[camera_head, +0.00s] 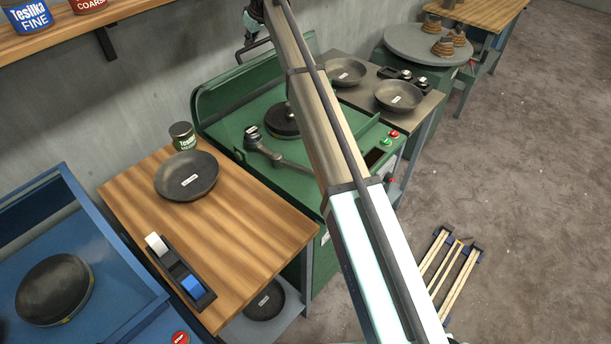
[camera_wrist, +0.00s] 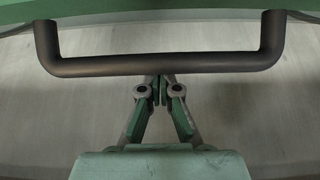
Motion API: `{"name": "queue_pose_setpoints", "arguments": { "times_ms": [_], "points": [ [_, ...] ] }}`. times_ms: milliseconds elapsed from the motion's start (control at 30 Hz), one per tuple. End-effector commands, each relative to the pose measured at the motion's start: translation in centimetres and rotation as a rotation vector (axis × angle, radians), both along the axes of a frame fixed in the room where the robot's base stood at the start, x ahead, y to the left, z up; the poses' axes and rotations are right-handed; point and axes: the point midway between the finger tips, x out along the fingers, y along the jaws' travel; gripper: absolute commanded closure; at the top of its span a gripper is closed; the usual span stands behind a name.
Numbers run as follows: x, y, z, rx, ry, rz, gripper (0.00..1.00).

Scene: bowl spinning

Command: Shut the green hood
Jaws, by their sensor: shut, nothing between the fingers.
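The green hood (camera_head: 225,92) stands raised at the back of the green machine (camera_head: 225,140), so the machine's inside is open to view. Its dark bar handle (camera_head: 243,58) sits near the hood's top edge. In the wrist view the handle (camera_wrist: 165,65) runs across the upper part, with a strip of green hood (camera_wrist: 160,5) above it. My gripper (camera_wrist: 158,88) is shut and empty, its fingertips right at the middle of the bar's lower edge in the picture. I cannot tell if they touch it. In the head view my arm hides part of the machine.
Inside the machine are a dark round plate (camera_head: 281,121) and a jointed tool arm (camera_head: 275,153). A wooden table (camera_head: 235,230) with a bowl (camera_head: 187,176) and a green tin (camera_head: 182,135) stands at front left. A dark side table (camera_head: 425,105) holds two bowls. Floor at right is mostly clear.

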Motion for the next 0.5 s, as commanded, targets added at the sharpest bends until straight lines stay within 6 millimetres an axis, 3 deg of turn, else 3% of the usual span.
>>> {"name": "queue_pose_setpoints", "arguments": {
  "times_ms": [500],
  "points": [
    [-2.6, -2.5, 1.1, -0.001, 0.003, 0.0, 1.0]
  ]
}}
